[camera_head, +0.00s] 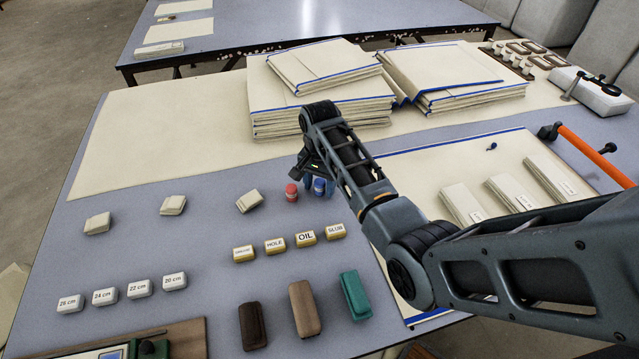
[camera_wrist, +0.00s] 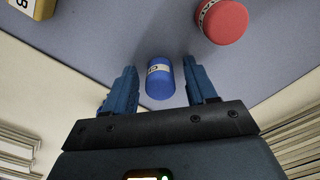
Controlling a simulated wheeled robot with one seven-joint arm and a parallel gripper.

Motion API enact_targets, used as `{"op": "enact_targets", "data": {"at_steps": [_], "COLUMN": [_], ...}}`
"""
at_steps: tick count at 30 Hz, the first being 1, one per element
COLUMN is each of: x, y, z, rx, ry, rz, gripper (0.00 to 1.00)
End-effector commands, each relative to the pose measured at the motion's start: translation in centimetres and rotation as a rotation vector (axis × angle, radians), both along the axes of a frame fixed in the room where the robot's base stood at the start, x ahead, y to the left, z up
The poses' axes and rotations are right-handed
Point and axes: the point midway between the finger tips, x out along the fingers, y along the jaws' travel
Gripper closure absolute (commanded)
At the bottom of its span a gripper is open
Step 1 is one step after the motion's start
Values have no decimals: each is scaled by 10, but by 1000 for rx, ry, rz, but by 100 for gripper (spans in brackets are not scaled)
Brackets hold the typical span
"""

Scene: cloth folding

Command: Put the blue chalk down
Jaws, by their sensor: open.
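The blue chalk (camera_wrist: 160,84) is a short blue cylinder with a pale label band. In the wrist view it lies between the two fingers of my gripper (camera_wrist: 159,66), with a visible gap on both sides. My gripper is open. In the head view the blue chalk (camera_head: 319,187) is on the grey-blue table, partly hidden by my gripper (camera_head: 316,178), which is low over it. The red chalk (camera_wrist: 222,21) is close by, just left of the blue one in the head view (camera_head: 291,192).
Yellow-based labelled blocks (camera_head: 306,236) stand in front of the chalks. Beyond them are cream cloth stacks (camera_head: 325,115). A cream cloth with blue edging (camera_head: 440,160) lies to the right under my arm. Bare table (camera_head: 205,235) shows to the left.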

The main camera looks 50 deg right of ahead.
Motion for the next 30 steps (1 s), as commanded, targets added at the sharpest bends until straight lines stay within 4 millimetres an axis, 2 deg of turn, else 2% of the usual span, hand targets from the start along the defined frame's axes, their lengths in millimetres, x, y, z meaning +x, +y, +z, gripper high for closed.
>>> {"op": "enact_targets", "data": {"at_steps": [5,10,24,30], "x": [0,1,1,1], "y": [0,0,0,0], "z": [0,11,100,119], "rx": [0,-1,-2,-1], "ry": [0,-2,-4,0], "rz": [0,0,1,1], "gripper": [44,44,44,44]}}
